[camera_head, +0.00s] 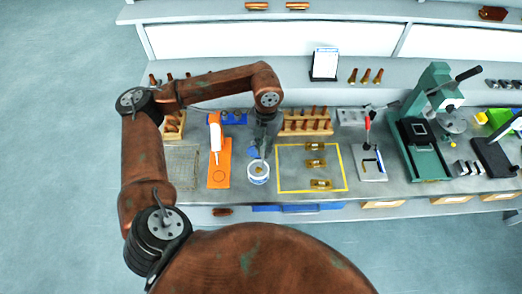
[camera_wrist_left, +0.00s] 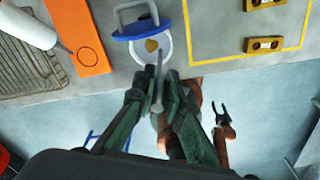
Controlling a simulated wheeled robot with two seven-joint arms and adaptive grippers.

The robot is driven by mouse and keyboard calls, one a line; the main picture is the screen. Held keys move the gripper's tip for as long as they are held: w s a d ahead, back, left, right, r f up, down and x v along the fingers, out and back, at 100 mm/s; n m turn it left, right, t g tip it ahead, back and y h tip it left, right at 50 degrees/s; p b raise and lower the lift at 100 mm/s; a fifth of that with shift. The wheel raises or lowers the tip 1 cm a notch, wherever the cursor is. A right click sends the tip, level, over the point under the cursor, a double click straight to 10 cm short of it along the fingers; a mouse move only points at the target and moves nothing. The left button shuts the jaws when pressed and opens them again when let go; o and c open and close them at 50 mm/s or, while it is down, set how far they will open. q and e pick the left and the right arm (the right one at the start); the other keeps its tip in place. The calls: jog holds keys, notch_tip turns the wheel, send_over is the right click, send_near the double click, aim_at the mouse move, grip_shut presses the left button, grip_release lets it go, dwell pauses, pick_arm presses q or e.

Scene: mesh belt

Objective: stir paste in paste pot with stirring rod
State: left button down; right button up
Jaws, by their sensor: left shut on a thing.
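The paste pot (camera_head: 258,174) is a small white cup on the bench, between the orange mat and the yellow-framed area. In the left wrist view the pot (camera_wrist_left: 166,47) shows its pale rim and a brownish patch of paste inside. My left gripper (camera_head: 259,150) is above the pot, pointing down. In the left wrist view its green fingers (camera_wrist_left: 157,100) are shut on the thin grey stirring rod (camera_wrist_left: 158,72). The rod's far end overlaps the pot's rim; I cannot tell whether it touches the paste. A dark two-pronged end, apparently my right gripper (camera_wrist_left: 222,112), shows small below.
A blue piece with a grey handle (camera_wrist_left: 135,30) is beside the pot. A white bottle (camera_head: 215,135) is over the orange mat (camera_head: 218,179). A wooden rack (camera_head: 305,127) stands behind; brass pieces (camera_head: 316,163) lie in the yellow frame. A green press (camera_head: 425,150) stands right.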

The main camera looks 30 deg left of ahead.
pick_arm(q)
jog(key=shift+w+a+b, duration=0.2)
jog(key=shift+a+b, duration=0.3)
jog(key=shift+a, duration=1.4)
jog(key=shift+d, duration=0.15)
